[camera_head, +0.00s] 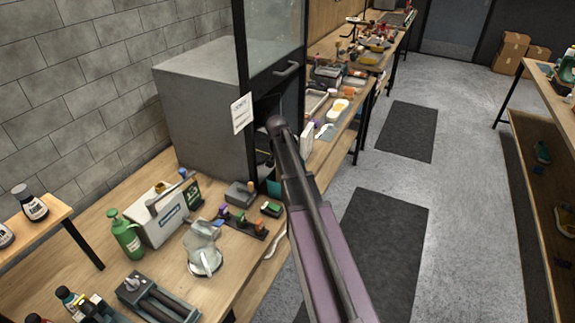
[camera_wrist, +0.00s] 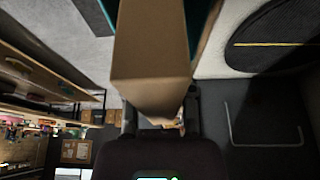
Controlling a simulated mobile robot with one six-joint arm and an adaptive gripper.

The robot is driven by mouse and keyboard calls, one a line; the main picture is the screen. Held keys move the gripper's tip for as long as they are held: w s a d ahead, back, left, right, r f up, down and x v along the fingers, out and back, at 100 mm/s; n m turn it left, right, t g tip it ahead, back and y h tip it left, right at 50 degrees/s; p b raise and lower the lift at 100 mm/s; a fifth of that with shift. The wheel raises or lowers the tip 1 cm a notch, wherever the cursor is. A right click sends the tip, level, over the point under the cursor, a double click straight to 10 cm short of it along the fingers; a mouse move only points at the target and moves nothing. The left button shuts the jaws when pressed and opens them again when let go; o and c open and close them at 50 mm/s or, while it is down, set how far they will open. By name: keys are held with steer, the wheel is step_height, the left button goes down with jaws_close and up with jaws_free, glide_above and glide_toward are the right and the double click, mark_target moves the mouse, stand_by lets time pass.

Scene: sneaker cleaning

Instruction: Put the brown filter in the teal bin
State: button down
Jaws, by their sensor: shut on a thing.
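The brown filter (camera_wrist: 150,60) is a plain brown block that fills the upper middle of the wrist view. My gripper (camera_wrist: 160,113) is shut on its near end, with a dark finger on each side. A teal surface (camera_wrist: 198,18), which looks like part of the teal bin, shows just behind and right of the filter; a thin teal edge shows to its left. I cannot tell whether the filter is above or within the bin. In the head view a small teal patch (camera_head: 274,187) shows low by the grey cabinet; my gripper and the filter are hidden there.
My arm reaches in at the grey cabinet (camera_head: 200,105) with its raised glass door (camera_head: 275,40). The wooden bench (camera_head: 120,210) holds a green bottle (camera_head: 126,236), a white box (camera_head: 160,222) and tools. Open floor with dark mats (camera_head: 385,240) lies to the right.

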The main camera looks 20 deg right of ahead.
steer(key=shift+f+b, duration=1.4)
steer(key=shift+f, duration=0.25)
steer(key=shift+f, duration=0.1)
steer(key=shift+c, duration=2.2)
jaws_free()
steer(key=shift+r, duration=0.2)
steer(key=p+v, duration=1.1)
steer(key=v, duration=0.1)
steer(key=shift+f, duration=0.1)
